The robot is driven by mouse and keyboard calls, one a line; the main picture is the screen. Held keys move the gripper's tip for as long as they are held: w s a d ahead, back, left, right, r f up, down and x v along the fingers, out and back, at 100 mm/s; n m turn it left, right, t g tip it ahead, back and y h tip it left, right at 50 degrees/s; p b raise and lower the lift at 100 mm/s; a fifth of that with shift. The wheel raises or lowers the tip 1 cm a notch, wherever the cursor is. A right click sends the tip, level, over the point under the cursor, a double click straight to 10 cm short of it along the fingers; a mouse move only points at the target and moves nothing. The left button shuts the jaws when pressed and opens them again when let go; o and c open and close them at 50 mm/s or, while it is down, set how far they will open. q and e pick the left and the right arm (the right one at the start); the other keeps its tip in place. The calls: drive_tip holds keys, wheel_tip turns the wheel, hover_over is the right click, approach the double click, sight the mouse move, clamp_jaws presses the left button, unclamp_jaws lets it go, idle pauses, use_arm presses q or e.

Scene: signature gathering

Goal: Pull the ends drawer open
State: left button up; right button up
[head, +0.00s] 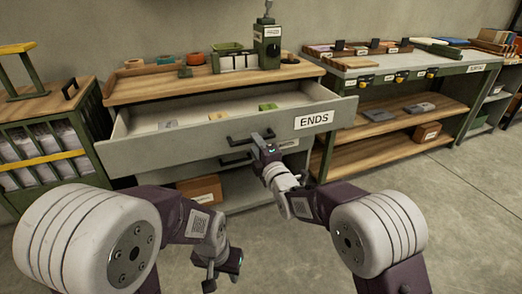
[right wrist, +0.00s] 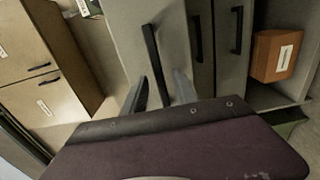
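The drawer labelled ENDS (head: 315,120) stands pulled out from the workbench, with its inside showing from above. Its black bar handle (head: 238,139) is on the front face, and it also shows in the right wrist view (right wrist: 151,48). My right gripper (head: 263,138) is at the handle; in the right wrist view its two fingers (right wrist: 160,78) stand apart on either side of the bar, with small gaps visible. My left gripper (head: 222,276) hangs low in front of the bench, away from the drawer, with its fingers apart and nothing between them.
Inside the drawer lie a green block (head: 267,106), a yellowish block and a grey piece. A second handle (head: 236,159) is on the drawer below. A cardboard box (head: 200,189) sits on the lower shelf. A shelved bench (head: 400,110) stands at right; the floor in front is clear.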

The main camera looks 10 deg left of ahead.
drive_tip(key=v, duration=0.5)
drive_tip(key=shift+s+d, duration=0.2)
drive_tip(key=shift+s, duration=0.1)
